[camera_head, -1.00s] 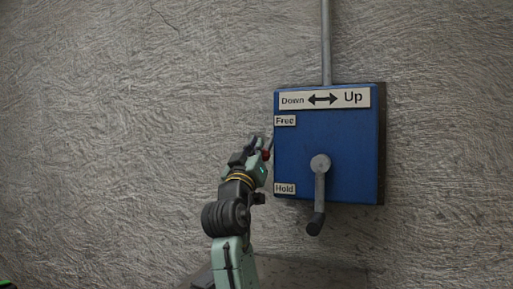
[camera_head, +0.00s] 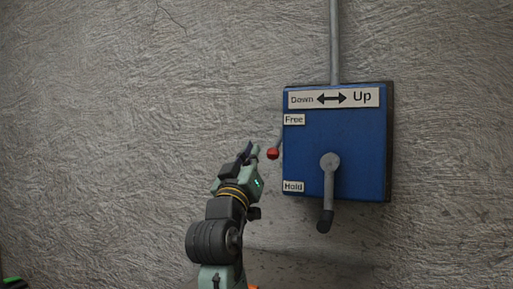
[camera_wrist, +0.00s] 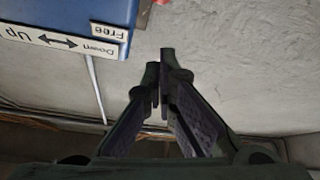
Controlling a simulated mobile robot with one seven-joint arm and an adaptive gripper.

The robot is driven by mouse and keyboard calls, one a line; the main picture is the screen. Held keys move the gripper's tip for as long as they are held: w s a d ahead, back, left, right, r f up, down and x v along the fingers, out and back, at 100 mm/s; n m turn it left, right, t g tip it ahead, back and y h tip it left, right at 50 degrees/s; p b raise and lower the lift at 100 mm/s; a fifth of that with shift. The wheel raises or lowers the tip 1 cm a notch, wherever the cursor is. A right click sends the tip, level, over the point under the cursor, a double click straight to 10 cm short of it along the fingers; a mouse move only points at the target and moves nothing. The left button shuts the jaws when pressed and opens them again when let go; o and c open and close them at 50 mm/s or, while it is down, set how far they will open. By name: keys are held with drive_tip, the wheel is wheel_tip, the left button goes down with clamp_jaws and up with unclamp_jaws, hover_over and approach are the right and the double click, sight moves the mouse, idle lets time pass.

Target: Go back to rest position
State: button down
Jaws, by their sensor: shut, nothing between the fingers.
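My gripper (camera_head: 252,152) is in the head view, left of the blue control box. It points up toward the wall, just left of a small red-knobbed lever (camera_head: 272,153) at the box's left side, with a small gap to the knob. In the wrist view my gripper's fingers (camera_wrist: 164,85) are close together with nothing between them. The blue box (camera_head: 338,128) is on the wall, with "Down/Up", "Free" and "Hold" labels. A grey crank handle (camera_head: 328,190) on its front hangs downward. The box also shows upside down in the wrist view (camera_wrist: 95,14).
A rough grey wall (camera_head: 120,130) stands behind everything. A grey pipe (camera_head: 335,45) runs up from the box's top. The space left of my arm is clear. A small green thing (camera_head: 12,281) shows at the lower left corner.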

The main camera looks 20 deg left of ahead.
drive_tip(key=shift+s+f, duration=0.3)
drive_tip(key=shift+s, duration=0.05)
idle(0.3)
